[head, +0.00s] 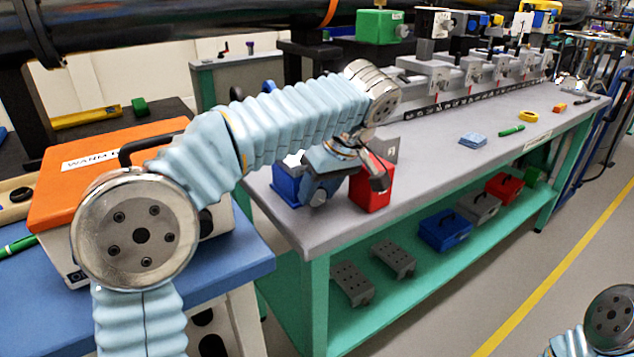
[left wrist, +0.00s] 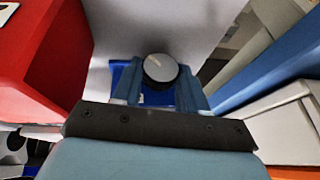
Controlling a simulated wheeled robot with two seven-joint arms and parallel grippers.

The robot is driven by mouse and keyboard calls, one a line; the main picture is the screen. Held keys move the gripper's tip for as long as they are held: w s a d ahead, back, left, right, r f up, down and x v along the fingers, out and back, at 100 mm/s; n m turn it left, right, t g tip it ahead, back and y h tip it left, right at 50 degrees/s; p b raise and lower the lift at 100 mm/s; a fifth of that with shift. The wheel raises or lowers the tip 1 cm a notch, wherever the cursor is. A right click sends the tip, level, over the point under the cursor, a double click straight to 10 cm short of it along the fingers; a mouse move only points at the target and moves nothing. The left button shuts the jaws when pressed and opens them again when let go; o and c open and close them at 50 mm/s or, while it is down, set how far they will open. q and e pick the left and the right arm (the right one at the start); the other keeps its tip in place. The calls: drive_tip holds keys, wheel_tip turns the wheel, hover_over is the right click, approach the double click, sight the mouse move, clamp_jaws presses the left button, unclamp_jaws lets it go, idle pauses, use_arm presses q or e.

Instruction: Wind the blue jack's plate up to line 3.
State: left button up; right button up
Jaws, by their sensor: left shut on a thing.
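The blue jack (head: 287,187) stands at the near left end of the grey bench, partly hidden by my left arm. Its blue body also shows behind the fingers in the left wrist view (left wrist: 121,73). My left gripper (head: 317,193) reaches down beside it. The jack's plate height and numbered lines cannot be read. My right gripper is out of view.
A red block-like thing (head: 368,190) stands close to the right of my left gripper; red also fills the left of the left wrist view (left wrist: 40,60). An orange-topped case (head: 80,170) sits on the blue table below my arm. The bench's middle is mostly clear.

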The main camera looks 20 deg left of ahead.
use_arm(q)
drive_tip(key=shift+w+g+y, duration=0.1)
drive_tip(key=shift+g+y, duration=0.3)
drive_tip(key=shift+g, duration=0.1)
drive_tip(key=shift+d, duration=0.1)
drive_tip(key=o, duration=1.1)
drive_tip(key=shift+c, duration=0.2)
